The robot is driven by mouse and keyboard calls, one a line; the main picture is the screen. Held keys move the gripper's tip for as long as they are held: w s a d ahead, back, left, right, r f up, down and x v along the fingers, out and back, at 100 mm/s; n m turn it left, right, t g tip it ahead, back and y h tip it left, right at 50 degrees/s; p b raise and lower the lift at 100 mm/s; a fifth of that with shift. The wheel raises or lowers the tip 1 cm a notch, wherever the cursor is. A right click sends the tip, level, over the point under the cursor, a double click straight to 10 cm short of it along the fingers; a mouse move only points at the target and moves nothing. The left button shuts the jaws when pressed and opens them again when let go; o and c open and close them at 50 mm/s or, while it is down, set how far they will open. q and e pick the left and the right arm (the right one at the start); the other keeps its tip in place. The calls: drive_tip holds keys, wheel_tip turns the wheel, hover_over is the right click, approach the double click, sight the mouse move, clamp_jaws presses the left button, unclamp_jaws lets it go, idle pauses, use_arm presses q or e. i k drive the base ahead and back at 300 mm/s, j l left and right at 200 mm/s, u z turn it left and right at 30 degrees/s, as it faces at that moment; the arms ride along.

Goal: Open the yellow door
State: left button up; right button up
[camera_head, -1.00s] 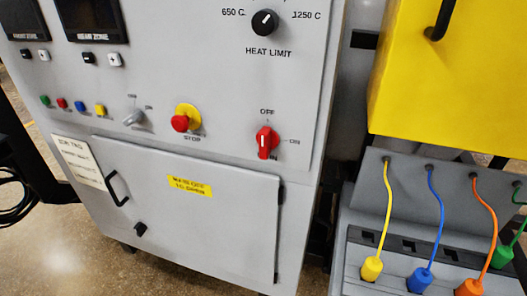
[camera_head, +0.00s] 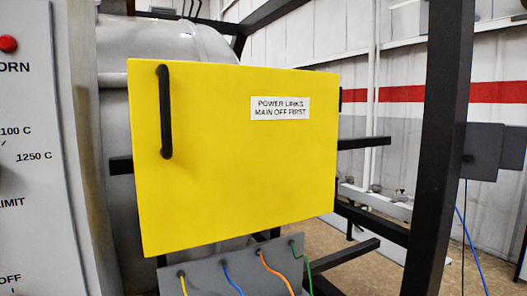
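The yellow door (camera_head: 235,170) is in the middle of the head view and looks shut. It has a black vertical bar handle (camera_head: 165,112) near its left edge. A white label (camera_head: 280,108) at its upper right reads "POWER LINKS MAIN OFF FIRST". Dark hinge-like pieces show at its right edge. Neither of my grippers shows in this view.
A grey control cabinet (camera_head: 40,150) stands close on the left. Below the door is a grey panel (camera_head: 215,270) with yellow, blue, orange and green cables. A black frame post (camera_head: 437,150) rises on the right. A grey tank (camera_head: 165,45) is behind the door.

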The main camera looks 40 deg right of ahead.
sight(222, 153)
drive_tip(key=z, duration=1.1)
drive_tip(key=l+u, duration=0.2)
drive_tip(key=j, duration=0.05)
